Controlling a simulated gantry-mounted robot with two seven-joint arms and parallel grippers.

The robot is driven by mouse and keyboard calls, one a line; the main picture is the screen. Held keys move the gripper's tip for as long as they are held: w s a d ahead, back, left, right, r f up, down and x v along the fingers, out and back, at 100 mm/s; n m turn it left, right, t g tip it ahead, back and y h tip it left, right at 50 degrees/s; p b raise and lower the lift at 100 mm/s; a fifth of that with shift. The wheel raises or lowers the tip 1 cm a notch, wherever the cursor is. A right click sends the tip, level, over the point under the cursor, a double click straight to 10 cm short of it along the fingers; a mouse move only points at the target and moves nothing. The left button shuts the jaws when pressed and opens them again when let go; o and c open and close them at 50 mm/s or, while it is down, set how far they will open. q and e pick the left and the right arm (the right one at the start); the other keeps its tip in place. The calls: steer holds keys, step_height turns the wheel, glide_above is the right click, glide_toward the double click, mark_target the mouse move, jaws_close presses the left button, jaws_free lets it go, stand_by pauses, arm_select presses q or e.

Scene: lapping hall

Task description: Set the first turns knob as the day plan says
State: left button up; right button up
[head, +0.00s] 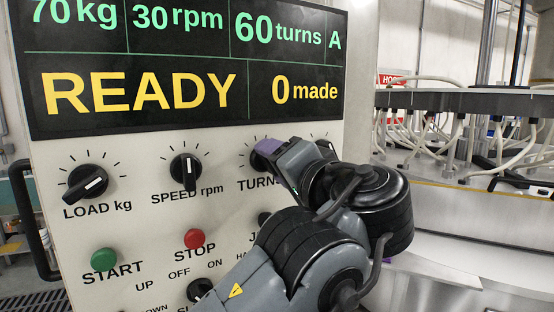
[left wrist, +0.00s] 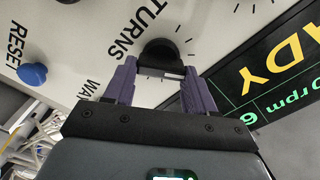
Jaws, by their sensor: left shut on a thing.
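The black TURNS knob (left wrist: 158,50) is on the pale panel, in the upper middle of the left wrist view. In the head view the gripper hides most of it. My left gripper (left wrist: 158,70) is shut on this knob, one purple finger on each side. In the head view its purple fingertip (head: 267,146) is at the knob, at the right of the knob row. The display (head: 186,75) reads 70 kg, 30 rpm, 60 turns, A, READY and 0 made. The knob's pointer is not clear. No day plan is legible. My right gripper is not in view.
The LOAD knob (head: 87,182) and SPEED knob (head: 184,170) are left of the gripper. Below are a green START button (head: 104,260) and red STOP button (head: 194,238). A blue RESET button (left wrist: 32,74) shows in the wrist view. A machine with white hoses (head: 470,130) stands right.

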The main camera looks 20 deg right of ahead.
arm_select(q)
steer(key=shift+d+m+p, duration=0.1)
steer(key=shift+m+p, duration=0.3)
steer(key=shift+m, duration=1.2)
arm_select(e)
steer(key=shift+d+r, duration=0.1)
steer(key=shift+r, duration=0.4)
arm_select(q)
steer(key=o, duration=1)
steer(key=shift+o, duration=0.2)
steer(key=shift+s, duration=0.1)
